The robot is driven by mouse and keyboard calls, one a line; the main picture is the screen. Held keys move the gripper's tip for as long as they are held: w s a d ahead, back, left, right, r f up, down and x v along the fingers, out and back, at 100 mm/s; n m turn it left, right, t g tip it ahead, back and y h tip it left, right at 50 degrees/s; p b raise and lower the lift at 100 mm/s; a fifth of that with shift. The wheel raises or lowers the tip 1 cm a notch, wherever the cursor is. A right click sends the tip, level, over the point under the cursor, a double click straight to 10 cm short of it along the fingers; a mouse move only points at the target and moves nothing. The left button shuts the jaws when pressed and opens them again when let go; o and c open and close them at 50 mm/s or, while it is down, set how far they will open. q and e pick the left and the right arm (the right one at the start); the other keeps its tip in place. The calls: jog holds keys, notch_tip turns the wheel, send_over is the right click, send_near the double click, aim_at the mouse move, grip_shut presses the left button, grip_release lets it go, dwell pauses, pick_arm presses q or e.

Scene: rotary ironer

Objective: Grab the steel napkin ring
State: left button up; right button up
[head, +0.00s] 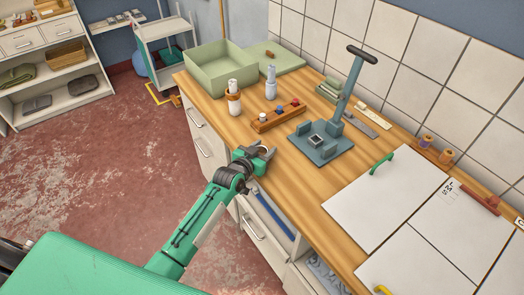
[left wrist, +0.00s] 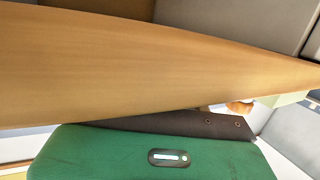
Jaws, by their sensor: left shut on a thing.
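My left gripper (head: 264,150) is at the front edge of the wooden counter, left of the blue-grey lever press. It is shut on a small grey thing (head: 266,147) that looks like the steel napkin ring. The fingers hide most of it, so its shape is hard to tell. In the left wrist view, the green gripper body (left wrist: 150,155) and a dark finger (left wrist: 190,124) lie close below the wooden counter edge (left wrist: 130,65). No ring shows clearly there. My right gripper is not in view.
The press (head: 322,142) stands behind and right, with a square metal piece on its base. A wooden block with coloured pegs (head: 278,117), two bottles and a green bin (head: 218,75) stand farther back. White panels (head: 385,200) cover the right. Bare wood lies just right of my gripper.

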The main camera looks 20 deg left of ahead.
pick_arm(q)
notch_tip(320, 180, up, 20)
jog(key=b, duration=0.2)
jog(key=shift+b, duration=0.3)
dwell(0.6)
